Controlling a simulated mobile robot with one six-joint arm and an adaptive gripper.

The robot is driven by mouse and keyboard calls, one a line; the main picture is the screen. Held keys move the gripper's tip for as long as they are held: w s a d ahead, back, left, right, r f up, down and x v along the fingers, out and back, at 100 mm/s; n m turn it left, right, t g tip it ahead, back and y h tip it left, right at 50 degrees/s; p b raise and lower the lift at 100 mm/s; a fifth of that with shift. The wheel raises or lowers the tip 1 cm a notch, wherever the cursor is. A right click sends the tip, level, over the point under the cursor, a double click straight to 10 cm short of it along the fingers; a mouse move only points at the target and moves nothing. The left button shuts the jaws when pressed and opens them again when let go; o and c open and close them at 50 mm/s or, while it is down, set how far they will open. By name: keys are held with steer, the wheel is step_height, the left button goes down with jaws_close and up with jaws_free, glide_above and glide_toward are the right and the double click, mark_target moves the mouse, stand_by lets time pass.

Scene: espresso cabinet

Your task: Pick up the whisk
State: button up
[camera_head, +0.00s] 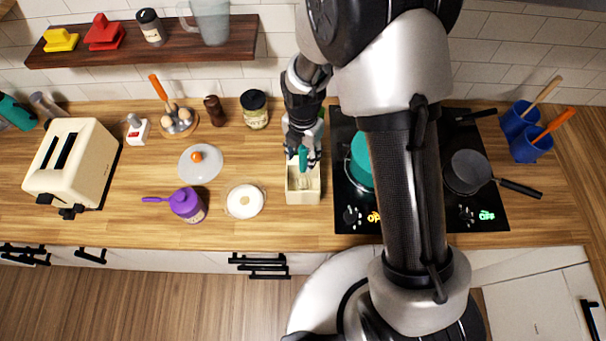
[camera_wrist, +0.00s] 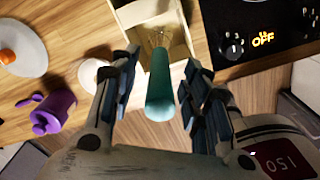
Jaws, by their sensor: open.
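The whisk has a teal handle (camera_wrist: 161,85) and a wire head (camera_wrist: 158,38). It stands head-down, with its wire head in a cream-coloured open box (camera_head: 303,192) on the wooden counter. In the head view the teal handle (camera_head: 303,156) shows at the tip of my gripper (camera_head: 303,152). In the wrist view my gripper (camera_wrist: 162,100) is open, with one finger on each side of the handle. A gap shows between the handle and both fingers there. The box also shows in the wrist view (camera_wrist: 178,47).
A black cooktop (camera_head: 345,215) with a teal pot (camera_head: 361,160) lies right of the box, partly hidden by my arm. A white round dish (camera_head: 244,201), a purple pot (camera_head: 186,204) and a glass lid (camera_head: 200,162) lie to the left. A spice jar (camera_head: 255,109) stands behind left.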

steer(key=shift+c, duration=0.4)
jaws_close()
